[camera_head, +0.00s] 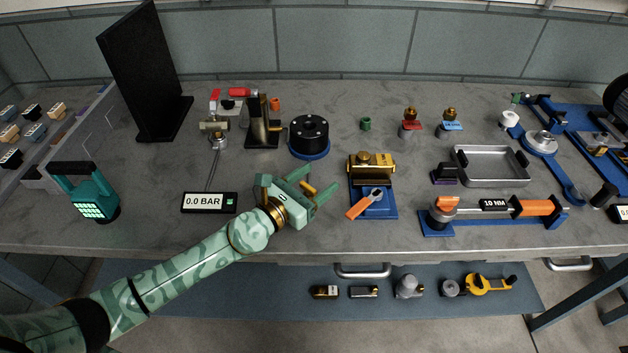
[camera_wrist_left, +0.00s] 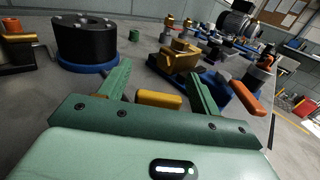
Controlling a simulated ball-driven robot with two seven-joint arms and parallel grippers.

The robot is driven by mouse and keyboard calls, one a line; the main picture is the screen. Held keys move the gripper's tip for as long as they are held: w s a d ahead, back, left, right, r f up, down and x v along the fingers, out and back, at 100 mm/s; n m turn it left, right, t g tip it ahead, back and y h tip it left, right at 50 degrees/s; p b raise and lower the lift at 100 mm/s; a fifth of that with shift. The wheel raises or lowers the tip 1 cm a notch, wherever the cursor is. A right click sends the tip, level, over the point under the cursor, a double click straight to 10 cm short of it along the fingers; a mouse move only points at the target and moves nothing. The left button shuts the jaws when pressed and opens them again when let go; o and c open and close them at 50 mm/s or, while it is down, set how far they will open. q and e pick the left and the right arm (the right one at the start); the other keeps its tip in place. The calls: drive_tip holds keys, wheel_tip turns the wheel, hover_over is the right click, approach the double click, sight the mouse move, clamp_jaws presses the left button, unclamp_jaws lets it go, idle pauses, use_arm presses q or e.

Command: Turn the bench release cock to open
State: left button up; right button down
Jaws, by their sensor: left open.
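A brass valve block (camera_head: 371,161) with an orange lever (camera_head: 362,206) stands on a blue base plate (camera_head: 380,211) near the bench middle; it looks like the release cock. The lever slants down-left towards the bench's front edge. In the left wrist view the brass block (camera_wrist_left: 178,57) is ahead of the fingers and the orange lever (camera_wrist_left: 246,97) is to their right. My left gripper (camera_head: 322,180) is open, just left of the block and apart from it; its fingers also show in the left wrist view (camera_wrist_left: 158,72). A brass-coloured bar (camera_wrist_left: 159,99) shows between the finger bases. My right gripper is out of view.
A display reading 0.0 BAR (camera_head: 209,202) lies left of my gripper. A black cylinder on a blue ring (camera_head: 309,137) stands behind it. A red-handled valve (camera_head: 240,92) is further back left. A metal tray (camera_head: 490,166) and an orange-handled tool (camera_head: 534,206) are on the right.

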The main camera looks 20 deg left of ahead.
use_arm(q)
drive_tip(key=c, duration=1)
drive_tip(key=shift+r+n+t+y+p, duration=0.2)
drive_tip(key=shift+n+t+y+p, duration=0.15)
drive_tip(key=shift+p, duration=0.2)
drive_tip(key=n+y+p, duration=0.1)
drive_tip(key=y, duration=0.1)
drive_tip(key=n+t+y+p, duration=0.1)
drive_tip(key=y+p, duration=0.1)
drive_tip(key=shift+a+n+p, duration=0.2)
drive_tip(key=shift+n+p, duration=0.05)
drive_tip(key=shift+p, duration=0.05)
drive_tip(key=shift+n+y, duration=0.4)
drive_tip(key=shift+y, duration=0.15)
drive_tip(key=n+y, duration=0.1)
drive_tip(key=y+p, duration=0.1)
drive_tip(key=shift+a+f+n+t+y, duration=0.2)
drive_tip(key=shift+n+t+y, duration=0.1)
drive_tip(key=shift+n, duration=0.1)
drive_tip(key=shift+a+n+y+b, duration=0.2)
drive_tip(key=shift+n+y, duration=0.5)
drive_tip(key=shift+y, duration=0.45)
drive_tip(key=shift+a+n+y+b, duration=0.15)
drive_tip(key=shift+n+y, duration=0.55)
drive_tip(key=shift+y, duration=0.45)
drive_tip(key=shift+g+y, duration=0.3)
drive_tip(key=shift+g, duration=0.15)
